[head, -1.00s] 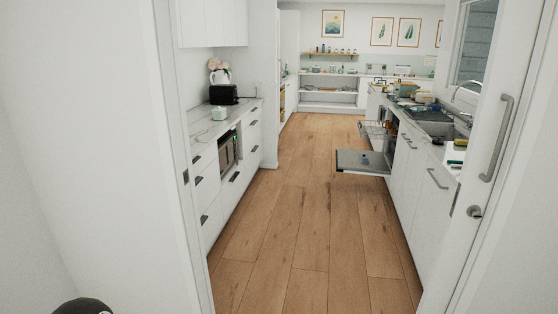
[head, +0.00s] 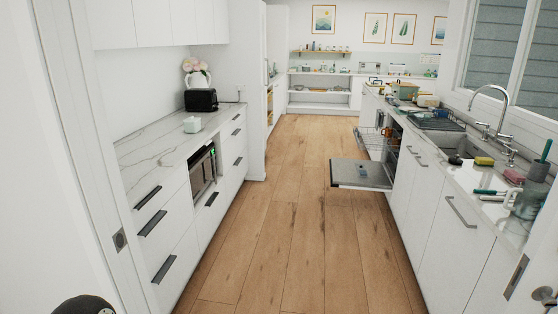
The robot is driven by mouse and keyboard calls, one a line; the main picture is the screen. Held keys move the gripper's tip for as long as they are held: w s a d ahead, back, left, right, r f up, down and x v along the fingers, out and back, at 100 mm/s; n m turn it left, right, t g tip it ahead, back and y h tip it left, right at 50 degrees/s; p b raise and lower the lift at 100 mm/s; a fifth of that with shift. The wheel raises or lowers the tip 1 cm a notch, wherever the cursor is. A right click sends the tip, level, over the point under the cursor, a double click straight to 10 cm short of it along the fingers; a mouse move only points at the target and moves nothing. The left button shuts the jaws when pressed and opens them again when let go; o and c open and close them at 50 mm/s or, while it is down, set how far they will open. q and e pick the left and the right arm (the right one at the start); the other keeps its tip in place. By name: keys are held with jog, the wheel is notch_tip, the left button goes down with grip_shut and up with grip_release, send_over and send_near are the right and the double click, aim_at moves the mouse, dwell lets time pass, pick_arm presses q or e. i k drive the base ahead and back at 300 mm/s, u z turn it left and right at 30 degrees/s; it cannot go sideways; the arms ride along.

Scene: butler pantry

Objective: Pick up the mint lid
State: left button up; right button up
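A small pale mint-coloured container (head: 192,124) stands on the left marble counter, in front of the black toaster. Its top looks like a lid with a small knob, but it is too small to tell whether the lid is a separate piece. Neither gripper shows in the head view. A dark rounded part of my own body is at the bottom left edge.
The left counter (head: 150,150) holds a black toaster (head: 201,100) and a flower vase (head: 196,76). The open dishwasher door (head: 360,174) juts into the aisle from the right. The wooden floor (head: 270,240) is clear along the middle. A sink (head: 455,147) is on the right.

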aim_at(191, 120)
jog(key=i, duration=6.1)
jog(key=u, duration=0.55)
jog(key=i, duration=0.25)
jog(key=u, duration=2.85)
